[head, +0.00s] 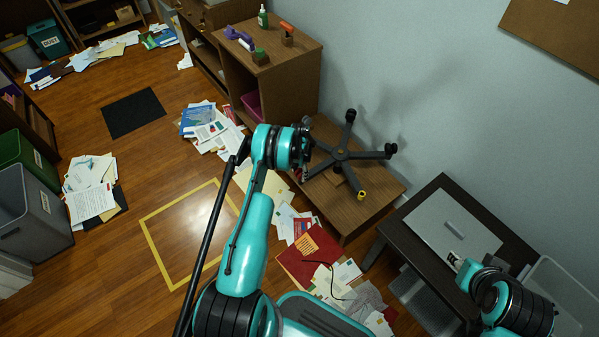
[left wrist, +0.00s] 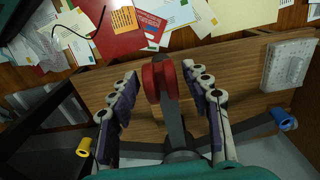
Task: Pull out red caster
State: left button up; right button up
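The red caster (left wrist: 163,80) sits at the end of a leg of the upturned dark chair base (head: 342,156) on the low wooden cabinet. In the left wrist view it is between the two fingers of my left gripper (left wrist: 160,76), with visible gaps on both sides; the gripper is open. In the head view my left gripper (head: 304,170) is at the near-left side of the base and hides the red caster. A yellow caster (head: 362,195) is on another leg, and a blue caster (left wrist: 285,119) shows in the wrist view. My right gripper (head: 456,262) is small and partly hidden over the dark table.
The dark table (head: 393,232) holds a grey flat device (head: 443,225). A higher brown cabinet (head: 290,68) with tools stands behind the base. A white box-like item (left wrist: 290,62) lies on the wooden top. Papers and a red folder (head: 308,255) litter the floor.

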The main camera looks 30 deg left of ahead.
pick_arm(q)
grip_shut()
jog(key=shift+r, duration=0.4)
jog(key=shift+r, duration=0.25)
jog(key=shift+c, duration=0.8)
grip_release()
grip_shut()
jog(key=shift+r, duration=0.2)
